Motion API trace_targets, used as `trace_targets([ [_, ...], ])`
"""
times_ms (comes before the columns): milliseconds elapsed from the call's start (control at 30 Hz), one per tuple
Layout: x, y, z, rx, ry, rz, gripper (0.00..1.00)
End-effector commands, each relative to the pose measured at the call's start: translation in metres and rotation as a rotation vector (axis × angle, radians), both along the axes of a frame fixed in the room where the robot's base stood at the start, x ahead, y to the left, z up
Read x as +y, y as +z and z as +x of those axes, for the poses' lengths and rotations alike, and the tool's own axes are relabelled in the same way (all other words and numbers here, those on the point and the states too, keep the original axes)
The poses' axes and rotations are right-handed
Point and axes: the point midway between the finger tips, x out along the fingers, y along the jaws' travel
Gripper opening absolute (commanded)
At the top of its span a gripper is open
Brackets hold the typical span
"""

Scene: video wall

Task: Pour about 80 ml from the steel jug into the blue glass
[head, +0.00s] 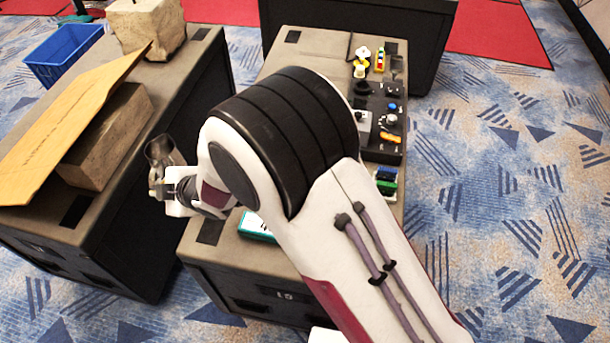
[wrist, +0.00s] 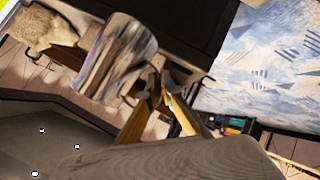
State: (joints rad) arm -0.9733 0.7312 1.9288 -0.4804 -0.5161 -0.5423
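The steel jug (head: 163,153) is at the end of my arm, over the gap between two dark cases at left. In the wrist view the shiny jug (wrist: 117,58) fills the upper left and looks tilted in that picture. My gripper (head: 160,184) is at the jug's near side, and its fingers (wrist: 155,92) meet at the jug's side, seemingly on the handle. The jug appears clear of any surface. What is inside it cannot be seen. I cannot make out the blue glass in either view; my arm covers much of the middle case.
A wooden board (head: 65,125) leans over stone blocks (head: 105,135) on the left case. A blue crate (head: 63,52) stands behind. The middle case holds a control box (head: 387,125), small toys (head: 362,60) and a teal box (head: 254,226). Patterned carpet is clear at right.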

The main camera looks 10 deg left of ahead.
Motion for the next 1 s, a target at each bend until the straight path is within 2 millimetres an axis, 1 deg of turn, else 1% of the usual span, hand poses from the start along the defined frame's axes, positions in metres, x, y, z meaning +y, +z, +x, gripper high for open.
trace_targets([
  [33, 0.001, 0.001, -0.004, 0.0, -0.003, 0.001, 0.0],
  [467, 0.002, -0.003, -0.026, -0.002, -0.075, 0.002, 0.0],
  [767, -0.002, -0.007, -0.038, -0.002, -0.135, 0.002, 0.0],
  [1000, -0.009, -0.012, -0.046, -0.001, -0.193, 0.002, 0.0],
])
